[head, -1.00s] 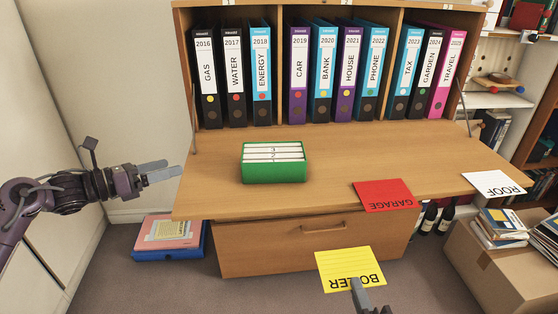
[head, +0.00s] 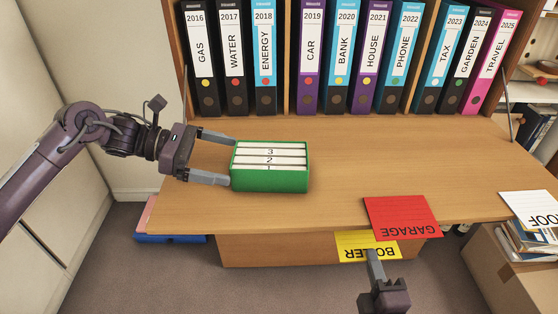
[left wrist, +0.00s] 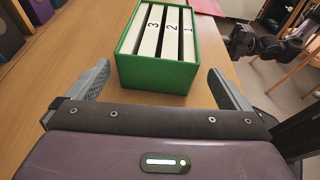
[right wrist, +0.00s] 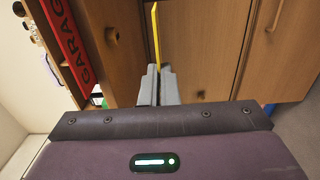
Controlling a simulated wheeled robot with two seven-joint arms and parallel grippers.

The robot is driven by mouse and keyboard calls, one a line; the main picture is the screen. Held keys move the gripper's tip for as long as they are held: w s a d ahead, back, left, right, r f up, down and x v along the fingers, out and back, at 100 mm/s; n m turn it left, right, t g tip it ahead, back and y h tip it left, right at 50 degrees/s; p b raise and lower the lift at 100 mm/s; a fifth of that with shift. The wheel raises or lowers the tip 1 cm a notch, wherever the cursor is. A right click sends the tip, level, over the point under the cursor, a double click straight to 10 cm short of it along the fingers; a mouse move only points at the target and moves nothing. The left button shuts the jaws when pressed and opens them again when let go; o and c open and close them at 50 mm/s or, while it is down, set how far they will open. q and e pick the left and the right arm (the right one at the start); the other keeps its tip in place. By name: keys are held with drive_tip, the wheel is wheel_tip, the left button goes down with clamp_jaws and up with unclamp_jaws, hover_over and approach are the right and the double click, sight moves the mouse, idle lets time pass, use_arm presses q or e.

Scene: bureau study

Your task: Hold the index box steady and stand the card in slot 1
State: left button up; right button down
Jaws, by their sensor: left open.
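The green index box (head: 270,180) stands on the desk flap, with white dividers numbered 1, 2 and 3 inside, 1 nearest me. It also shows in the left wrist view (left wrist: 158,75). My left gripper (head: 230,160) is open at the box's left end, its fingertips apart near the front and back corners. My right gripper (head: 374,254) is shut on the yellow card (head: 352,247), marked BOILER, in front of the flap's edge. In the right wrist view the card (right wrist: 156,40) shows edge-on between the fingers (right wrist: 158,75).
A red GARAGE card (head: 402,216) lies at the flap's front edge, close to the yellow card. A white ROOF card (head: 530,208) lies further right. Several binders (head: 345,60) stand behind. The flap (head: 400,155) is clear right of the box.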

sight(235, 160)
use_arm(q)
drive_tip(key=p+x, duration=0.2)
drive_tip(key=x, duration=0.4)
drive_tip(key=shift+s+r, duration=0.1)
drive_tip(key=shift+r, duration=0.1)
drive_tip(key=shift+d+f+b, duration=0.65)
drive_tip(key=shift+d+b, duration=0.3)
drive_tip(key=shift+b, duration=0.3)
drive_tip(key=shift+d+b, duration=0.45)
drive_tip(key=shift+d, duration=0.35)
drive_tip(key=shift+c, duration=0.3)
drive_tip(key=c, duration=0.5)
